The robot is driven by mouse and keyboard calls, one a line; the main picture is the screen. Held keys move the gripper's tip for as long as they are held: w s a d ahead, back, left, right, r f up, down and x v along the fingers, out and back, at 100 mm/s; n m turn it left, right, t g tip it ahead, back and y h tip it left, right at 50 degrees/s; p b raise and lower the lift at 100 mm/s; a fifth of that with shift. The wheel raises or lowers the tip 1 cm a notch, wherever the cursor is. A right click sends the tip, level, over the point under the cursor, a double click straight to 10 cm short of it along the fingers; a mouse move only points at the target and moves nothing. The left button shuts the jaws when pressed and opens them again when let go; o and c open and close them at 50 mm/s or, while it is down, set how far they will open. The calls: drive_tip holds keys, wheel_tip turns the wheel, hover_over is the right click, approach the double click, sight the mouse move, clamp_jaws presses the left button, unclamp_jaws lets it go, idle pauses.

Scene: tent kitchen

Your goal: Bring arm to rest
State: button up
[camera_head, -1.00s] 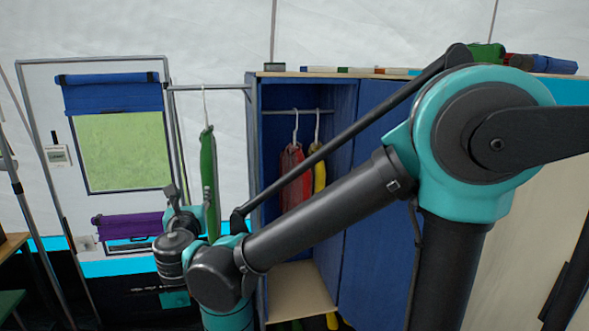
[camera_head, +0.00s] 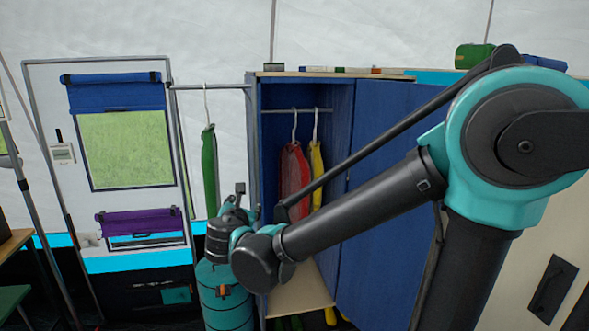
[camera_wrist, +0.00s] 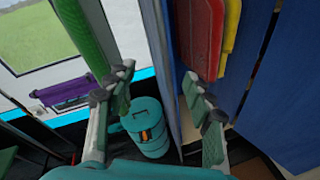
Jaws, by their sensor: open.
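My arm reaches across the head view from the right, with its wrist low in front of the wardrobe. My gripper (camera_wrist: 162,100) shows in the wrist view with its two fingers wide apart and nothing between them. A teal canister (camera_wrist: 148,128) on the floor shows beyond the gap between the fingers. It also stands left of the wardrobe in the head view (camera_head: 224,300). In the head view the fingers are hidden behind my wrist.
A blue wardrobe (camera_head: 352,175) stands open with red (camera_head: 292,170) and yellow (camera_head: 316,170) garments hanging inside. A green garment (camera_head: 209,170) hangs from a rail to its left. A white door (camera_head: 75,215) with a window stands at left. A table edge (camera_head: 14,243) shows at far left.

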drive_tip(key=s+d+f+m+g+h, duration=0.1)
drive_tip(key=d+f+m+g, duration=0.1)
drive_tip(key=d+f+m, duration=0.45)
drive_tip(key=d+f+m+g+h, duration=0.2)
drive_tip(key=d+m+g, duration=0.15)
drive_tip(key=d, duration=0.65)
drive_tip(key=s+d+f+m+g+h, duration=0.1)
drive_tip(key=d+f+m, duration=0.4)
drive_tip(key=d, duration=0.4)
drive_tip(key=s+d+f+m+g+y, duration=0.2)
drive_tip(key=s+d+f+m, duration=0.2)
drive_tip(key=s+m, duration=0.3)
drive_tip(key=s+d+f+m+g+y, duration=0.1)
drive_tip(key=s+d+f+m+g, duration=0.2)
drive_tip(key=s+f+m, duration=0.3)
drive_tip(key=s+d+m, duration=0.1)
drive_tip(key=m, duration=0.3)
drive_tip(key=shift+s+d+y, duration=0.15)
drive_tip(key=shift+d+y, duration=0.1)
drive_tip(key=shift+y, duration=0.15)
